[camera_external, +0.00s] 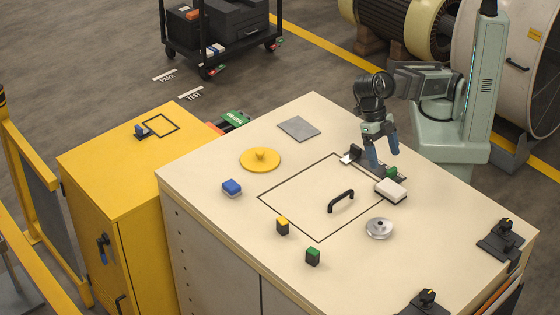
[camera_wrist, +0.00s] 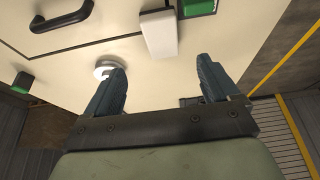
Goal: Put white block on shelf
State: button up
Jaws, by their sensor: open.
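The white block (camera_external: 391,190) lies on the cream worktop, near the right corner of a black-outlined square. In the wrist view the white block (camera_wrist: 158,35) lies ahead of the fingers, roughly centred between them. My gripper (camera_external: 384,158) is open and empty, pointing down above the worktop just behind the block. Both open fingers also show in the wrist view (camera_wrist: 161,68), apart from the block. No shelf can be made out for certain in these views.
A green block (camera_external: 391,173) sits close behind the white block. A metal disc (camera_external: 379,228) and a black handle (camera_external: 341,201) are nearby. A blue block (camera_external: 232,187), yellow disc (camera_external: 260,159) and dark fixtures (camera_external: 502,240) stand elsewhere. A yellow cabinet (camera_external: 110,160) adjoins the left side.

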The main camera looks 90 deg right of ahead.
send_over(392, 188)
jog(key=w+d, duration=0.2)
notch_tip(392, 188, down, 5)
jog(key=shift+s+a+f, duration=0.1)
jog(key=shift+a+f, duration=0.05)
jog(key=shift+x, duration=2.65)
jog(key=shift+s, duration=0.1)
jog(key=c, duration=1.2)
notch_tip(392, 188, up, 10)
jog(key=shift+r, duration=0.1)
